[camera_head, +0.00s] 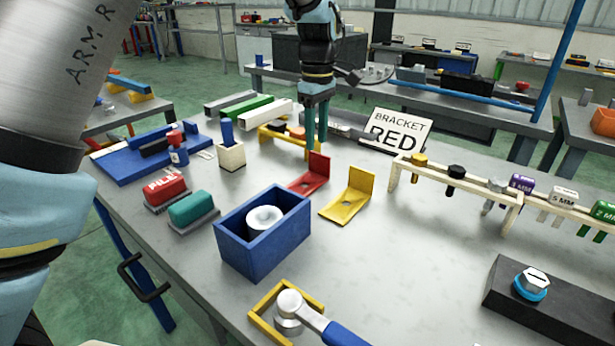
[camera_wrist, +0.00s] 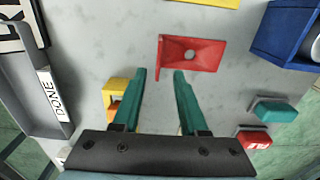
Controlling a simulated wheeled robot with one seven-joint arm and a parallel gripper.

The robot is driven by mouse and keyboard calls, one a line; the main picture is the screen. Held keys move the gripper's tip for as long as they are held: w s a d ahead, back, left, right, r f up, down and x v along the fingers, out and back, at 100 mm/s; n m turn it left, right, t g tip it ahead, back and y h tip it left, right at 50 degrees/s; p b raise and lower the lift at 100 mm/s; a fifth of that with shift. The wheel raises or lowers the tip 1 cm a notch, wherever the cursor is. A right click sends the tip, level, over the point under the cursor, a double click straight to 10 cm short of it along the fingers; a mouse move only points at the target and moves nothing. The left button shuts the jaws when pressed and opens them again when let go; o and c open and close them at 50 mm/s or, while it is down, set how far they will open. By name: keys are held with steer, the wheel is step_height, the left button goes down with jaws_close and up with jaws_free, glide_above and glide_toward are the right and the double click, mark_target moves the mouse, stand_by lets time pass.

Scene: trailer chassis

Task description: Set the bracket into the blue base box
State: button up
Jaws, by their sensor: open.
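A red L-shaped bracket (camera_head: 312,176) lies on the grey table, its flange standing up; a yellow bracket (camera_head: 350,197) lies to its right. In the wrist view the red bracket (camera_wrist: 190,54) lies just beyond my open fingertips, with a hole in its plate. My gripper (camera_head: 316,145) points down behind the red bracket, open and empty; in the wrist view its green fingers (camera_wrist: 160,75) are apart. The blue base box (camera_head: 262,235) is open-topped, nearer the front, with a white round ring inside. A sign (camera_head: 396,130) reads "BRACKET RED".
A red block (camera_head: 166,188) and a teal block (camera_head: 193,209) stand left of the box. A wooden rack (camera_head: 455,187) is at the right. A yellow tray (camera_head: 287,311) with a blue-handled tool is in front. The table centre-right is clear.

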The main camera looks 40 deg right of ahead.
mark_target(318, 155)
steer(key=shift+s+d+f+p, duration=0.1)
steer(key=shift+f+p, duration=0.35)
steer(key=shift+f, duration=1)
steer(key=shift+s+d+f+p, duration=0.1)
steer(key=shift+f+p, duration=0.3)
steer(key=shift+f, duration=1)
jaws_close()
steer(key=shift+r, duration=0.1)
